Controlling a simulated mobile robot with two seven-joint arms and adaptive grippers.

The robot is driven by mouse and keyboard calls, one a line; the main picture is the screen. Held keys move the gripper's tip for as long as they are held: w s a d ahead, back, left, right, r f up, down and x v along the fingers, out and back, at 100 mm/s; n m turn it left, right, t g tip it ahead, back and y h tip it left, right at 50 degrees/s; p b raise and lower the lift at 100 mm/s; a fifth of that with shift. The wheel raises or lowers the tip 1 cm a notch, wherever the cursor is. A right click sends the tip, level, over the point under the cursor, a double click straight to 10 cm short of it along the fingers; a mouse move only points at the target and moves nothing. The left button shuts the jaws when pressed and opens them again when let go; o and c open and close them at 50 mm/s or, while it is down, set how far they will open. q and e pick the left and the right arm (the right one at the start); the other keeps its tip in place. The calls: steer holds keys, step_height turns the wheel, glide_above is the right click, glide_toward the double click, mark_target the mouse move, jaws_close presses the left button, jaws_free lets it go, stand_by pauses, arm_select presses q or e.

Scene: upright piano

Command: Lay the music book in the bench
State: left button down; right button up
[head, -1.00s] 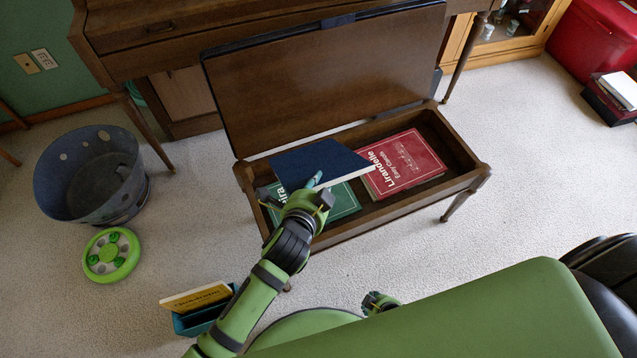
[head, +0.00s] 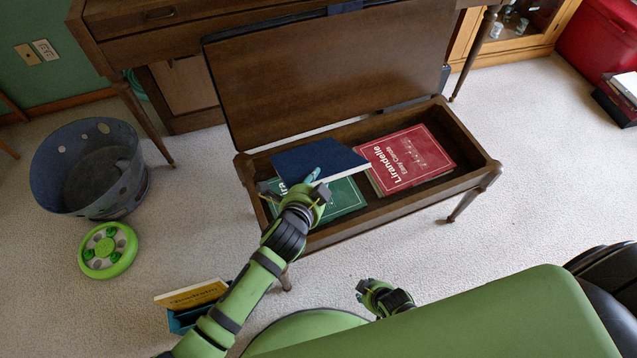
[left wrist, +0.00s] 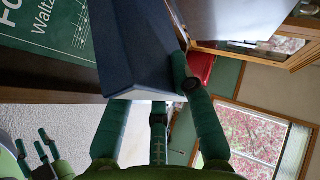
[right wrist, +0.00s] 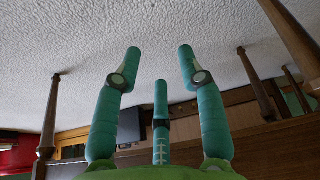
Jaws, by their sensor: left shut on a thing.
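The piano bench (head: 420,202) stands with its lid (head: 330,75) raised and its compartment open. A dark blue music book (head: 312,160) is gripped by my left gripper (head: 312,184) and is held tilted over the left half of the compartment. The blue book also shows between the fingers in the left wrist view (left wrist: 135,45). Below it in the compartment lies a green book (head: 343,197), partly hidden by the blue one. A red book (head: 405,158) lies in the right part. My right gripper (head: 362,290) is low in front of the bench; its fingers are apart and empty in the right wrist view (right wrist: 160,65).
A blue-grey bin (head: 85,165) and a green round toy (head: 108,250) stand on the carpet at left. A teal box (head: 185,318) with a yellow book (head: 190,295) is beside my left arm. The piano (head: 190,40) is behind the bench.

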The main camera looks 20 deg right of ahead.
arm_select(q)
steer(key=shift+w+f+b, duration=0.2)
steer(key=shift+f+b, duration=0.1)
steer(key=shift+f, duration=0.2)
steer(key=shift+w+f+b, duration=0.2)
steer(key=shift+f+b, duration=0.05)
steer(key=shift+f, duration=0.2)
steer(key=shift+w+f+b, duration=0.25)
steer(key=shift+f+b, duration=0.45)
steer(key=shift+f, duration=0.25)
steer(key=shift+w+f+b, duration=0.2)
steer(key=shift+f+b, duration=0.45)
steer(key=shift+f, duration=0.25)
arm_select(e)
steer(key=shift+s+a+r+g, duration=0.2)
steer(key=shift+s+r+g, duration=0.3)
steer(key=shift+r, duration=0.05)
steer(key=shift+s+a+r+g, duration=0.2)
steer(key=shift+s+r+g, duration=0.3)
steer(key=shift+r, duration=0.05)
arm_select(q)
steer(key=c, duration=1)
jaws_free()
steer(key=shift+s+a+f, duration=0.1)
